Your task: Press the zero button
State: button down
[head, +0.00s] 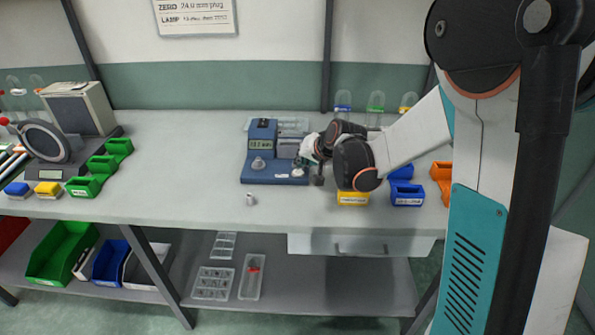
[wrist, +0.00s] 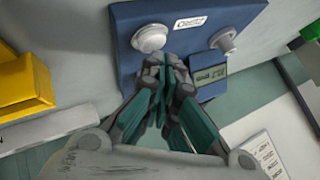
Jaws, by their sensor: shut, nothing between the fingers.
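A blue instrument (head: 262,135) with a small display (head: 262,146) and a flat blue base stands on the bench. In the wrist view its blue panel (wrist: 125,18) carries a white round button (wrist: 149,38), a printed label (wrist: 188,23), a small grey knob (wrist: 223,40) and the display (wrist: 209,75). The label is too small to read surely. My gripper (wrist: 167,62) is shut and empty, its tips close to the panel between button and display. Touching cannot be told. In the head view my gripper (head: 308,152) is at the instrument's right, partly hidden by my arm.
Yellow (head: 352,199) and blue (head: 407,195) bins stand right of the instrument. A small grey cylinder (head: 250,200) stands in front of it. Green bins (head: 95,178) and a round-dial device (head: 48,142) are at the left. The front bench middle is mostly clear.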

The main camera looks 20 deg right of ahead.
aim_at(300, 170)
jog(key=shift+f+b, duration=0.4)
jog(key=shift+f, duration=0.1)
dwell(0.3)
jog(key=shift+r, duration=0.2)
jog(key=shift+r+p, duration=0.75)
jog(key=shift+r, duration=0.05)
notch_tip(300, 170, up, 6)
jog(key=p, duration=0.4)
dwell(0.8)
